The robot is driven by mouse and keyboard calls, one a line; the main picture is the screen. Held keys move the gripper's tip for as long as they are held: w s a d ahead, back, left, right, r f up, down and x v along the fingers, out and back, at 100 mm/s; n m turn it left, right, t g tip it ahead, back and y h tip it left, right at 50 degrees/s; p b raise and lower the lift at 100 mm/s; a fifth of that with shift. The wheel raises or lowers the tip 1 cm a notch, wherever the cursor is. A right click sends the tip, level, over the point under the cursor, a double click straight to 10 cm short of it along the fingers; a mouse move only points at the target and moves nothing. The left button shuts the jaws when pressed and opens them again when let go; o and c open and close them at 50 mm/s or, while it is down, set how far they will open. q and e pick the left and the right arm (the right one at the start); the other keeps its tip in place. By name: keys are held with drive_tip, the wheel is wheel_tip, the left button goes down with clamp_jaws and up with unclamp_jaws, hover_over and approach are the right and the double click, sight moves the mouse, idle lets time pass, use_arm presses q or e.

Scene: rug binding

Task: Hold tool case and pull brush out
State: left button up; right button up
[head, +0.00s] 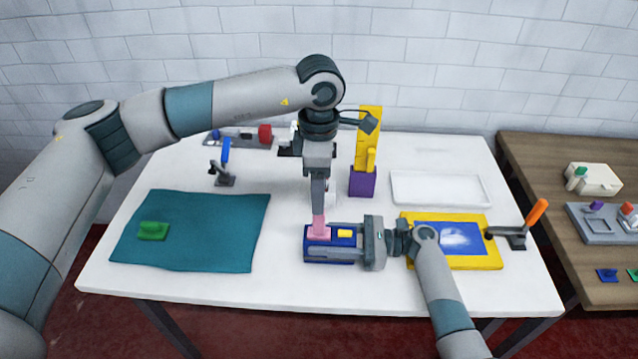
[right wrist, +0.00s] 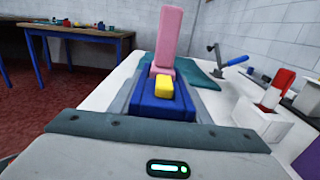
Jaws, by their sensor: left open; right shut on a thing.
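The blue tool case (head: 318,257) lies on the white table, front centre. My right gripper (head: 345,243) comes from the right and is shut on it; the right wrist view shows the blue case (right wrist: 160,108) between its grey fingers. The pink brush (head: 319,231) stands upright in the case's left part, and its tall handle shows in the right wrist view (right wrist: 176,35). A small yellow block (head: 344,233) sits beside it on the case. My left gripper (head: 318,207) points down, open, right above the brush; whether its fingers flank the handle I cannot tell.
A teal mat (head: 205,235) with a green block (head: 153,231) lies left. A yellow frame with a blue panel (head: 455,238) lies under my right arm, beside an orange-handled clamp (head: 535,217). A purple-based yellow stand (head: 362,182) and white tray (head: 440,189) are behind.

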sight(319, 221)
use_arm(q)
wheel_tip(319, 221, down, 10)
drive_tip(key=shift+f, duration=0.1)
idle(0.4)
clamp_jaws()
drive_tip(key=c, duration=0.9)
unclamp_jaws()
clamp_jaws()
drive_tip(key=shift+r, duration=0.2)
drive_tip(key=shift+r, duration=4.1)
